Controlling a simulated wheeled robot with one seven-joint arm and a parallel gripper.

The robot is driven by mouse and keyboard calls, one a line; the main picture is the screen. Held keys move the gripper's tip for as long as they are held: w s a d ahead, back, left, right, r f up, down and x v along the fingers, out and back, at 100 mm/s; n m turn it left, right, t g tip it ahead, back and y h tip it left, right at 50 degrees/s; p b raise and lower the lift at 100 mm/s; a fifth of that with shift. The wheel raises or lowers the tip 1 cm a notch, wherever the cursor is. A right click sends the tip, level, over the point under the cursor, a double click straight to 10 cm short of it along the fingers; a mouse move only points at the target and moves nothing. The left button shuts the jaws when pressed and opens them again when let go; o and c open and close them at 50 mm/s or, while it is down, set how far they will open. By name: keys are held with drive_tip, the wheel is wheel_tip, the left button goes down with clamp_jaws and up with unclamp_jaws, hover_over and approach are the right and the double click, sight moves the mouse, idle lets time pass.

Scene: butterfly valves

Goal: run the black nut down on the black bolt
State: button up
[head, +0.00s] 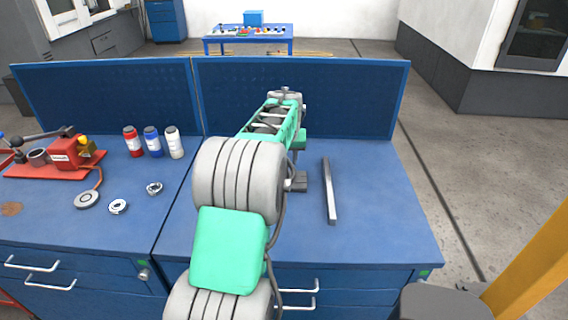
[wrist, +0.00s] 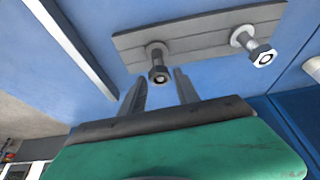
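In the wrist view, a grey plate (wrist: 200,37) carries two bolts. The black nut (wrist: 159,75) is a dark hex piece at the outer end of the left one. The black bolt (wrist: 156,55) shows as a short shaft between it and the plate. My gripper (wrist: 158,85) is open, with one finger on each side of the dark nut and visible gaps between; how deep the fingers reach is hard to judge. A brighter silver nut (wrist: 263,56) is on the other bolt. In the head view my arm hides the gripper and both nuts.
A steel bar (head: 329,190) lies on the blue bench right of my arm; it also shows in the wrist view (wrist: 78,42). At left are several bottles (head: 152,142), two metal rings (head: 118,206) and a red device (head: 65,158). Blue panels (head: 310,95) close the back.

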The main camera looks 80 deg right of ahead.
drive_tip(key=n+t+y+p, duration=0.1)
drive_tip(key=n+p, duration=0.3)
drive_tip(key=n+t+y+p, duration=0.1)
drive_tip(key=n+p, duration=0.3)
drive_tip(key=s+r+n+t+y+p, duration=0.1)
drive_tip(key=n+p, duration=0.3)
drive_tip(key=n, duration=0.1)
drive_tip(key=shift+d+y, duration=0.3)
drive_tip(key=shift+d, duration=0.05)
drive_tip(key=shift+f+n, duration=0.4)
clamp_jaws()
drive_tip(key=shift+f+b, duration=0.1)
drive_tip(key=shift+b, duration=0.25)
